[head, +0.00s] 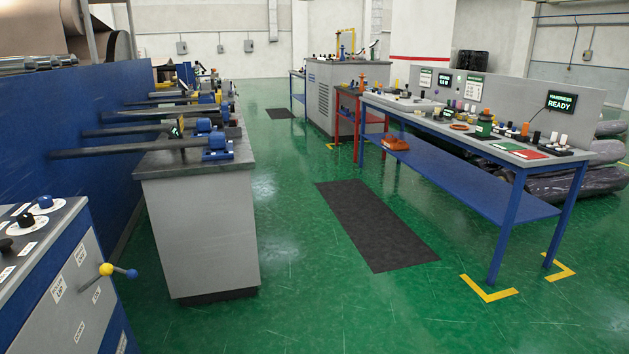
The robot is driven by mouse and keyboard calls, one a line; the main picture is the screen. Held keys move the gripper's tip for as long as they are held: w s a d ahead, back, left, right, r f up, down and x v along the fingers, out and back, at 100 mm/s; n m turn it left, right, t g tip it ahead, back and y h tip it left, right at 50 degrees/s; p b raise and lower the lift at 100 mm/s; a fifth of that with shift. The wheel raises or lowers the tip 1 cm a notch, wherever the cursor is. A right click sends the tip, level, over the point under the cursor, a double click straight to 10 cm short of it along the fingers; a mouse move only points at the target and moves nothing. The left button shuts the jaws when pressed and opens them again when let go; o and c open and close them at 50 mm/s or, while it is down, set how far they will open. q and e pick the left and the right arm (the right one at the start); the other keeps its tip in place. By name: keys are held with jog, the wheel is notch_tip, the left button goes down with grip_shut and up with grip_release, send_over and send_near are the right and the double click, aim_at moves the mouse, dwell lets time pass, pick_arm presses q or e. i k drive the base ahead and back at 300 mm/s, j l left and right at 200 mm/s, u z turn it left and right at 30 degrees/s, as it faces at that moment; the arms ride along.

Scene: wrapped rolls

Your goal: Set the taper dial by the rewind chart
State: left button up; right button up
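A grey console (60,275) stands at the lower left, cut off by the frame edge. On its top are a blue knob (45,202) and a black knob (25,220), each on a white round dial plate. Their labels are too small to read, so I cannot tell which, if either, is the taper dial. White sheets are posted on the grey back panel of the right bench, one of them at its left end (426,77). I cannot tell whether one is the rewind chart. Neither of my grippers is in view.
A lever with yellow and blue balls (118,271) sticks out from the console front. A grey cabinet (203,230) carries dark shafts. A blue bench (455,175) stands at right, with wrapped rolls (590,182) behind. Green floor (300,300) and a black mat (375,225) lie clear between.

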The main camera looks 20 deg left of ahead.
aim_at(26, 219)
jog(key=i+j+u, duration=0.1)
jog(key=i+u, duration=0.3)
jog(key=i+l+u, duration=0.1)
jog(key=i+u, duration=0.3)
jog(key=i, duration=0.15)
jog(key=i+u, duration=0.35)
jog(key=i, duration=0.15)
jog(key=i+l+u, duration=0.15)
jog(key=i+u, duration=0.2)
jog(key=i, duration=0.15)
